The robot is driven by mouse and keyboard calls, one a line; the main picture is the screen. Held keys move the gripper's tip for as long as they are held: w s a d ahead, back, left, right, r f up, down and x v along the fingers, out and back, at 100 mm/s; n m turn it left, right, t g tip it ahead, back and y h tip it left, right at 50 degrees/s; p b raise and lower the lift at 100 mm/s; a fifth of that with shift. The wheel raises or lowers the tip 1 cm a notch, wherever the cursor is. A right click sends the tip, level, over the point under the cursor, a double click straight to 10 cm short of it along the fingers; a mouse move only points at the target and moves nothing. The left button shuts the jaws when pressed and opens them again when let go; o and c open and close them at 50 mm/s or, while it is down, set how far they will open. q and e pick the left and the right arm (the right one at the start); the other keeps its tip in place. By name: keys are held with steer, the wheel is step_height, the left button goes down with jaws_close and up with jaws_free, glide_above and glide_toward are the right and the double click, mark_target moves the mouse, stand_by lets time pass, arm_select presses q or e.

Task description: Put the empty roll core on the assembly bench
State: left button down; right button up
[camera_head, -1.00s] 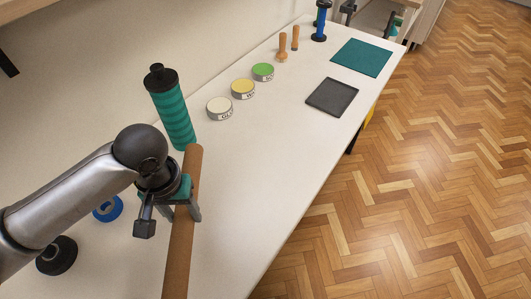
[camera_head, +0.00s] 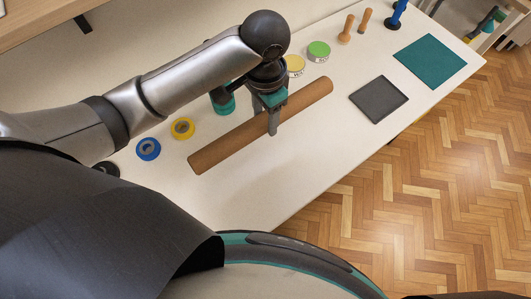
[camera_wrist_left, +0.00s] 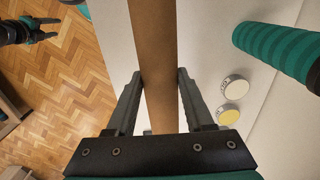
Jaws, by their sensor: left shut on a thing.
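The roll core, a long brown cardboard tube (camera_head: 225,147), lies across my left gripper (camera_head: 272,125), which is shut on it near its middle. The tube also runs up between the fingers in the left wrist view (camera_wrist_left: 155,60). It is over the pale assembly bench (camera_head: 300,165), roughly level; I cannot tell whether it touches the top. My right gripper (camera_wrist_left: 50,29) shows small at the upper left of the wrist view, with its fingers apart and nothing between them.
A blue tape roll (camera_head: 148,149) and a yellow one (camera_head: 183,128) are left of the tube. A teal ribbed bottle (camera_head: 222,100) and a green-topped tin (camera_head: 319,51) stand behind. A dark mat (camera_head: 379,99) and teal mat (camera_head: 431,62) lie right. The bench's front strip is clear.

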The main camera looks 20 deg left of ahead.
mark_target(265, 160)
arm_select(q)
step_height(265, 160, down, 20)
steer(key=b, duration=0.4)
steer(key=shift+r, duration=0.15)
steer(key=shift+c, duration=1.4)
jaws_free()
step_height(265, 160, up, 12)
steer(key=p, duration=0.2)
